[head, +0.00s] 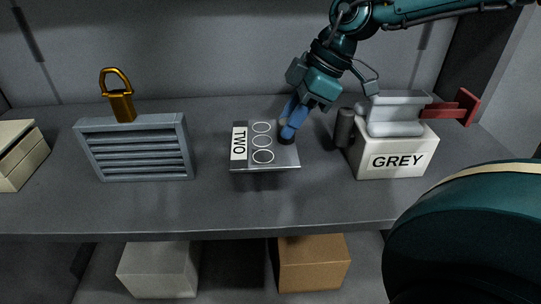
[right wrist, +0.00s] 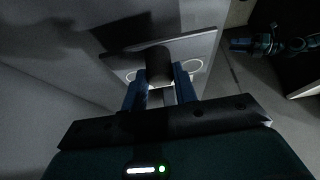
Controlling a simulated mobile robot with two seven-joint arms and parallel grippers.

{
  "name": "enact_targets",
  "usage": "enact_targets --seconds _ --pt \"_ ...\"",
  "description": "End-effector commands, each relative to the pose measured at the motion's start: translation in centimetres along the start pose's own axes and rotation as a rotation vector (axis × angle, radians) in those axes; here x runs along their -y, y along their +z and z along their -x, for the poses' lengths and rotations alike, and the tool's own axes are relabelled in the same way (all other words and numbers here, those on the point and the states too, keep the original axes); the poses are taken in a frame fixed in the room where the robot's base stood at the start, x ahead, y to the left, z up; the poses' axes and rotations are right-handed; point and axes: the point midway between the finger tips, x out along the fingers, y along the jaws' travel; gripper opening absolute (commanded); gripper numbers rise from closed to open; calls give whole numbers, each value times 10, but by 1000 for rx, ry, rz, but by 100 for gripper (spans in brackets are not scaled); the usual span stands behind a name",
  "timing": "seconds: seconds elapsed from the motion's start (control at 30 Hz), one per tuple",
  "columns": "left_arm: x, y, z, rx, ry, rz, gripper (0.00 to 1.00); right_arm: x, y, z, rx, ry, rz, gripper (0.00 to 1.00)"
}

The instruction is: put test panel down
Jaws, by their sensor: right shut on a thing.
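The test panel (head: 284,160) is a thin grey plate with a white TWO label and white ring outlines. It lies flat at the middle of the shelf; I cannot tell whether it touches the surface. My right gripper (head: 289,133) comes down over its right part. In the right wrist view its blue fingers (right wrist: 160,88) are shut on a dark round knob (right wrist: 158,64) that stands up from the panel (right wrist: 207,48). The fingers partly hide the panel there.
A white box labelled GREY (head: 398,162) stands close on the right, with a grey block (head: 398,128) and a dark cylinder (head: 344,128) at it. A louvred grey unit (head: 137,122) with a brass padlock (head: 121,104) stands left. Bare shelf (head: 210,195) lies in front.

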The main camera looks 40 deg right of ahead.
Motion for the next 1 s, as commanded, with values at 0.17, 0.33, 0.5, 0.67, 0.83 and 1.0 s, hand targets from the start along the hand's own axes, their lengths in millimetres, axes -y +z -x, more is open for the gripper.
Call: enact_targets --seconds 0.17,0.33,0.5,0.67,0.83,1.0 --pt "0 5 2 6 -1 2 47 0 14 -28 -2 -2 -2 0" --pt "-1 3 3 -1 -1 2 47 0 20 -39 -2 -1 -2 0" --pt "0 -1 4 -15 -1 0 47 1 30 -60 -2 -4 -3 0" --pt "0 -2 4 -20 -3 -2 47 0 34 -68 -3 1 0 0" --pt "0 -2 4 -19 -3 -2 47 0 34 -67 -3 1 0 0" --pt "2 0 4 -21 -7 -5 47 0 35 -69 -1 0 -1 34"
